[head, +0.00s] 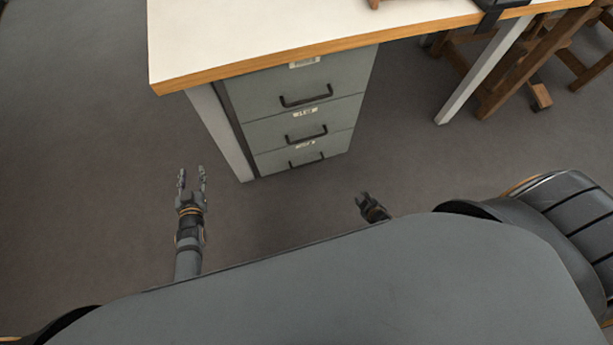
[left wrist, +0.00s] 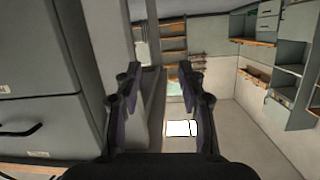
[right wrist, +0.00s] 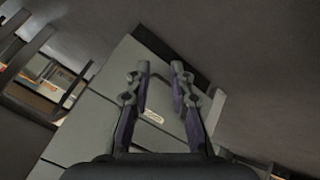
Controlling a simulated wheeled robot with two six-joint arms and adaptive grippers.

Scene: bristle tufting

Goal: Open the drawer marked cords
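A grey drawer unit with three drawers stands under the table: a top drawer (head: 304,88), a middle drawer (head: 303,124) and a bottom drawer (head: 305,153). Each has a dark bar handle and a small white label, too small to read. All three look shut. My left gripper (head: 191,172) is open and empty, left of the unit and apart from it; the left wrist view shows its fingers apart (left wrist: 158,72). My right gripper (head: 364,197) is open and empty, in front and to the right of the unit; a label (right wrist: 152,116) shows between its fingers in the right wrist view.
The white table (head: 300,30) with a wooden edge overhangs the unit. A pale table leg (head: 484,72) and brown wooden frames (head: 530,60) stand at right. The floor (head: 90,150) at left and in front of the drawers is clear.

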